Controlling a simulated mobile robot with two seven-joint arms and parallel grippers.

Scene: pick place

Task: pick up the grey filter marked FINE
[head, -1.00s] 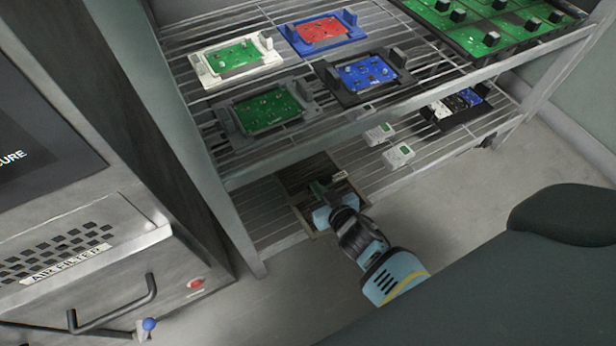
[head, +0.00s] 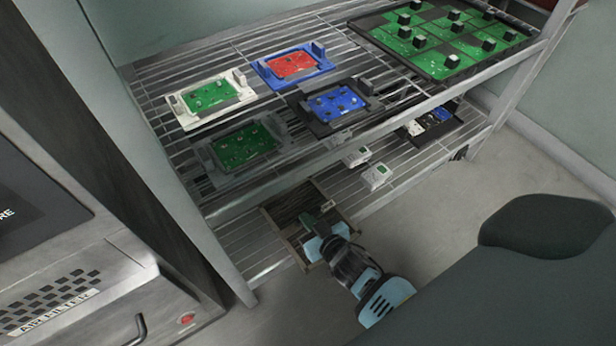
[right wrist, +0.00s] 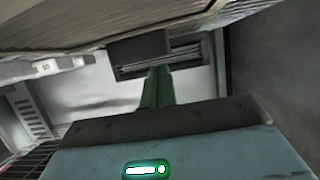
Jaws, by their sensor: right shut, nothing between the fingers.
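My right gripper (head: 309,221) reaches into the wooden tray (head: 284,198) on the lower shelf; its fingers are shut and empty. In the right wrist view, the green shut fingers (right wrist: 157,88) point toward a dark grey framed piece with pale slats (right wrist: 190,54). It looks like a filter, but no FINE marking can be read on it. I cannot tell if the fingertips touch it. In the head view, a small pale label (head: 329,205) shows by the tray; its text is too small to read. My left gripper is not in view.
The upper wire shelf (head: 300,135) overhangs close behind the tray, with several circuit boards in holders. An air filter machine (head: 75,290) stands at left. Open floor (head: 430,190) lies in front.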

